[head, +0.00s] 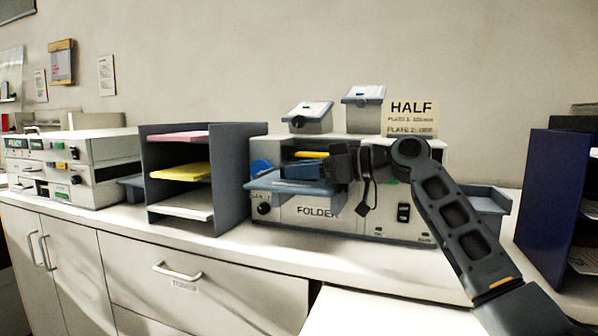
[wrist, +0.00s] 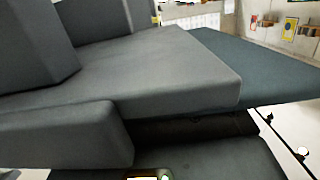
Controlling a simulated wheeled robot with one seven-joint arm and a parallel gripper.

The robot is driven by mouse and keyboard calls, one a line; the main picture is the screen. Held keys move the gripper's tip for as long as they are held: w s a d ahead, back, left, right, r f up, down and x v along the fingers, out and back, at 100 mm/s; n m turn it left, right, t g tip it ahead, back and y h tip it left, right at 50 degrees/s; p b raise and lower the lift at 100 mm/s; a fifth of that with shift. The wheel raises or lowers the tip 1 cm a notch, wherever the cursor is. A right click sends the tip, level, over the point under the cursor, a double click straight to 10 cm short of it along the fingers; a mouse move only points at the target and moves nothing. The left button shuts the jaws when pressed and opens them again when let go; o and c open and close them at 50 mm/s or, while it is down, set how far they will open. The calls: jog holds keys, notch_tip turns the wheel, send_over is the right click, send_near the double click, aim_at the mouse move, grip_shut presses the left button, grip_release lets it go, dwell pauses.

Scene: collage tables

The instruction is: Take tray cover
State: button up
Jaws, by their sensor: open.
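The folder machine (head: 345,222), a pale box labelled FOLDER, stands on the counter. A flat blue-grey panel (head: 290,188) juts from its front left; I take it for the tray cover, but cannot be sure. My gripper (head: 322,168) is at the right part of this panel, in front of the machine, and is open. In the wrist view the grey fingers (wrist: 215,118) fill much of the picture, and a blue-grey flat surface (wrist: 265,65) extends behind the upper one. I cannot tell whether they touch it. The gripper hides part of the machine's front.
A three-level paper rack (head: 227,190) stands left of the folder, and another machine (head: 90,165) farther left. Two small sloped boxes (head: 363,95) and a HALF sign (head: 411,118) are on top. A dark blue divider (head: 550,195) stands at right.

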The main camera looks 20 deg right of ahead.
jog(key=b+v, duration=0.1)
jog(key=v, duration=0.5)
jog(key=shift+s+d, duration=0.2)
jog(key=shift+d, duration=0.1)
